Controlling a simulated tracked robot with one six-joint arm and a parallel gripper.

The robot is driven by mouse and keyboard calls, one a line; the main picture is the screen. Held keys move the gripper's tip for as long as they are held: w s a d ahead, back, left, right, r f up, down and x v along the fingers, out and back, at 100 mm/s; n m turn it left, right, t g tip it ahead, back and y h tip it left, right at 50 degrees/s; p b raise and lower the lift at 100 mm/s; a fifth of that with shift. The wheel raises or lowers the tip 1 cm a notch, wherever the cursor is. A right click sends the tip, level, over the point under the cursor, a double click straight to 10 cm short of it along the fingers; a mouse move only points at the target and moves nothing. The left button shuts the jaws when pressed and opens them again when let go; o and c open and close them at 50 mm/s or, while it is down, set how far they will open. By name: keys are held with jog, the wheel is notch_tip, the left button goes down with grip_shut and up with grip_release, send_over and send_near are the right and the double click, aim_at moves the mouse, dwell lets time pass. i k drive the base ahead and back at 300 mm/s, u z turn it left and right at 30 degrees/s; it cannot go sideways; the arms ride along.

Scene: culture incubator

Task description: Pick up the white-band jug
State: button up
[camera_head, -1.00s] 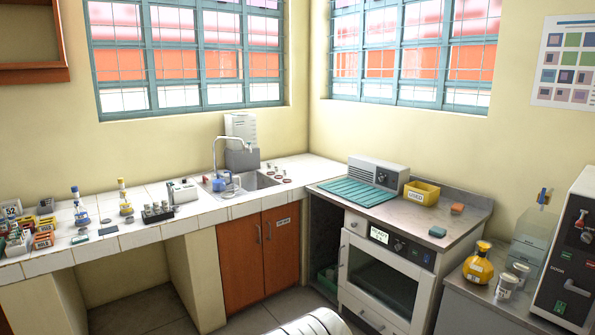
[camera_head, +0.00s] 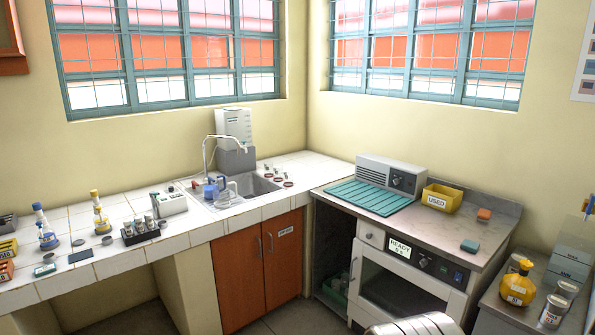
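Two small jug-like vessels stand close together at the left side of the sink (camera_head: 262,187). One is a blue vessel (camera_head: 211,191), and beside it on the right is a pale, clear-looking vessel (camera_head: 229,190) with a handle. They are too small for me to tell which one has a white band. The faucet rises just behind them. My gripper is not in view; only a rounded, pale metallic part, probably of my arm, shows at the bottom edge.
The tiled counter (camera_head: 120,212) holds bottles, a vial rack (camera_head: 140,230) and a small device (camera_head: 169,203). The right bench has a teal mat (camera_head: 370,196), a grey box (camera_head: 392,175) and a yellow "USED" bin (camera_head: 441,198). A yellow flask (camera_head: 518,286) stands far right. Floor shows before the cabinet.

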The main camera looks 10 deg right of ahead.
aim_at(222, 198)
jog(key=z, duration=0.2)
jog(key=i, duration=1.6)
jog(key=u, duration=0.15)
